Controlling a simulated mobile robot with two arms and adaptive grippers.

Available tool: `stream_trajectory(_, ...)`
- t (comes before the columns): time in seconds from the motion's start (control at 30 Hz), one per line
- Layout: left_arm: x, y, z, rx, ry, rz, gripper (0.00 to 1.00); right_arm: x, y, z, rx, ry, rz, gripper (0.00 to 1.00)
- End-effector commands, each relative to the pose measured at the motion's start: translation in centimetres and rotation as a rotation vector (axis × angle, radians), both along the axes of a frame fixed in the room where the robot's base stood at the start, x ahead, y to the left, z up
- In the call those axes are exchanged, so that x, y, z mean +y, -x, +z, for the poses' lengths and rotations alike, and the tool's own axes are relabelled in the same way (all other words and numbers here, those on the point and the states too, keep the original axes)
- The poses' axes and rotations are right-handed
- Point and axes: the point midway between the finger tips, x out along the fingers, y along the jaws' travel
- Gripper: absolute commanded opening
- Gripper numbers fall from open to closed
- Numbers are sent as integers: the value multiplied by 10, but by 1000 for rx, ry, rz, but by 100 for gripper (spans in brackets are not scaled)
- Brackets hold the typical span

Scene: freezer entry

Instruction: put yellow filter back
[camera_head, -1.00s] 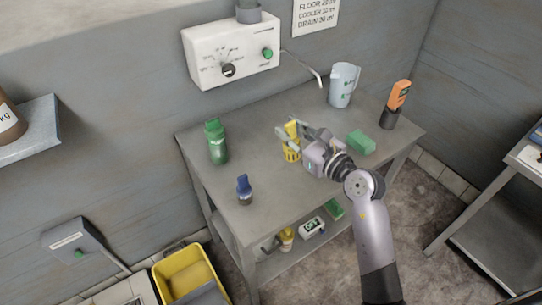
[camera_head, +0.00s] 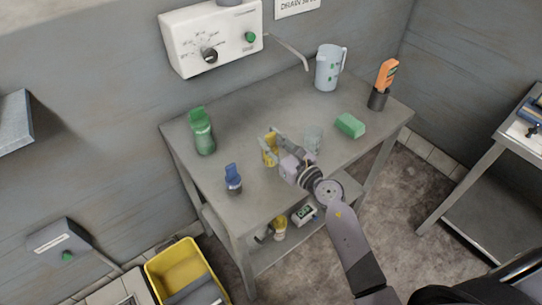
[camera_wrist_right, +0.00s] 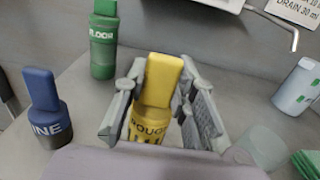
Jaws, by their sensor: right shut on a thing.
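The yellow filter (camera_head: 269,152) is over the middle of the metal table, with a tall yellow top and dark lettering reading ROUG on its lower body. It also shows in the right wrist view (camera_wrist_right: 158,95). My right gripper (camera_head: 274,146) is shut on it, one finger on each side of it. In the right wrist view, the gripper (camera_wrist_right: 160,115) hides part of its lower body. I cannot tell whether its base touches the tabletop. My left gripper is not in view.
On the table (camera_head: 225,190) stand a green bottle (camera_head: 203,135), a blue-topped bottle (camera_head: 233,180), a clear beaker (camera_head: 314,137), a jug (camera_head: 328,68), a green sponge (camera_head: 350,125) and an orange device (camera_head: 386,76). A yellow bin (camera_head: 180,268) is on the floor.

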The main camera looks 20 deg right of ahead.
Motion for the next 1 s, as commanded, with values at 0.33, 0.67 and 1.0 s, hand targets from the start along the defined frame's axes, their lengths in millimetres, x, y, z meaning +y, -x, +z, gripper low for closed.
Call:
stream_trajectory(0.33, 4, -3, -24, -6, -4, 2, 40, 0, 0, -44, 1, -2, -1, 0)
stream_trajectory(0.67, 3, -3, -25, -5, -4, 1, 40, 0, 0, -45, -1, 0, 0, 0)
stream_trajectory(1.0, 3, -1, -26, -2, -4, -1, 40, 0, 0, -46, -1, 0, 0, 42)
